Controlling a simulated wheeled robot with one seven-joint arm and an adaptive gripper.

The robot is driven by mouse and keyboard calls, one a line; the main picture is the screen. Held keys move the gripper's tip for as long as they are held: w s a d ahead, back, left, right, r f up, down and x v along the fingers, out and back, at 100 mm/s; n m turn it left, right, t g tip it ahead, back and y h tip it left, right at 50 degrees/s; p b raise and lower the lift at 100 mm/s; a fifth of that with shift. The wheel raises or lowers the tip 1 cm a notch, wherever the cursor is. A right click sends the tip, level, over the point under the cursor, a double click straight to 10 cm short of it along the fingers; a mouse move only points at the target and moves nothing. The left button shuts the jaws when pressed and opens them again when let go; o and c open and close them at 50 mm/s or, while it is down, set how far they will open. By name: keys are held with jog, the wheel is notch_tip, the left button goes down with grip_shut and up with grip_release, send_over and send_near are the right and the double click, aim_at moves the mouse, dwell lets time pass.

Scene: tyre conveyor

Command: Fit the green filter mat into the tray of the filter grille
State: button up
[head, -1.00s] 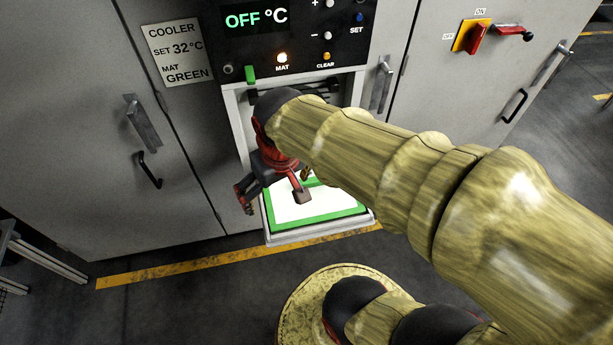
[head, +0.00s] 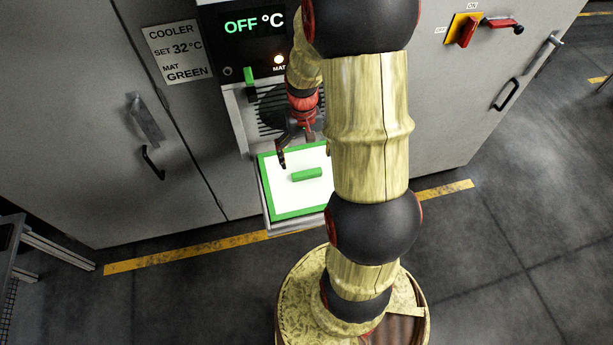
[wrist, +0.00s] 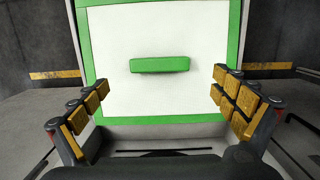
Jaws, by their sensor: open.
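The green filter mat (head: 291,207), a white pad with a green border and a green grip bar (head: 307,174), lies in the pulled-out tray (head: 283,228) under the filter grille (head: 268,113). I cannot tell whether it sits flush all round. In the wrist view the mat (wrist: 115,65) lies ahead, with its grip bar (wrist: 160,65) between the lines of my fingers. My gripper (wrist: 160,85) is open and empty, apart from the bar. In the head view my gripper (head: 298,155) is at the grille side of the mat; my arm hides the mat's right part.
The cooler panel (head: 250,30) above reads OFF °C with a lit MAT lamp. A sign (head: 178,52) reads MAT GREEN. Cabinet doors with handles (head: 151,166) flank the tray. A red switch (head: 467,30) is at upper right. The floor in front is clear.

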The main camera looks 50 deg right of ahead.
aim_at(307, 171)
jog(key=f, duration=0.6)
jog(key=shift+s+a+f, duration=0.2)
jog(key=shift+s+f, duration=0.1)
jog(key=shift+f, duration=0.1)
jog(key=shift+c, duration=0.7)
jog(key=c, duration=1.3)
jog(key=shift+r, duration=0.1)
